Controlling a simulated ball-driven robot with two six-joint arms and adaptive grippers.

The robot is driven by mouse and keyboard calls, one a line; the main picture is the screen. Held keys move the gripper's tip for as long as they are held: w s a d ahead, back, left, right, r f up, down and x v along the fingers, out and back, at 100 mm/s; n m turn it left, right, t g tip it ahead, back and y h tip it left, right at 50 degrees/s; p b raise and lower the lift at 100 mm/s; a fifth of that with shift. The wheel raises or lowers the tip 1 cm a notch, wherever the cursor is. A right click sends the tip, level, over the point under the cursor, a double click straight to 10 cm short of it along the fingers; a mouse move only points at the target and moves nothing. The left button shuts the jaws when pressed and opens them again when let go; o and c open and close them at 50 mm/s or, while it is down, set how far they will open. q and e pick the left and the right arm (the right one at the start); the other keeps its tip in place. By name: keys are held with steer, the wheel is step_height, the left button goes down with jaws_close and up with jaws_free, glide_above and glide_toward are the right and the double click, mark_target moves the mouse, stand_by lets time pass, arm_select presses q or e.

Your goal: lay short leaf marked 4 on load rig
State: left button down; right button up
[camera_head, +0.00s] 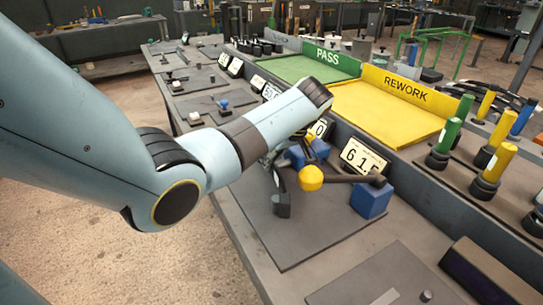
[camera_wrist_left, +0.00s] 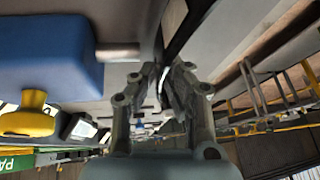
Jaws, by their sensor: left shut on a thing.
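My left gripper (camera_head: 274,160) is low over the bench at the load rig, mostly behind my own forearm in the head view. In the left wrist view its fingers (camera_wrist_left: 162,88) are shut on a dark strip, the leaf (camera_wrist_left: 180,35). The number on the leaf does not show. The load rig has a blue block (camera_head: 370,200), which also shows in the left wrist view (camera_wrist_left: 50,55), and a yellow knob (camera_head: 311,178). A dark bar runs beside the knob towards the blue block; I cannot tell if it touches. My right gripper is out of view.
A number display (camera_head: 362,158) stands behind the rig. A green PASS tray (camera_head: 290,68) and a yellow REWORK tray (camera_head: 390,112) lie beyond it. Upright green and yellow posts (camera_head: 448,137) stand at the right. A flat grey plate (camera_head: 385,275) lies on the near bench.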

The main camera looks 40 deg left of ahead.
arm_select(q)
steer(key=shift+f, duration=0.15)
stand_by(0.5)
steer(key=c, duration=0.8)
jaws_free()
steer(key=shift+s, duration=0.1)
steer(key=shift+c, duration=0.2)
step_height(320, 180, up, 8)
steer(key=p, duration=0.8)
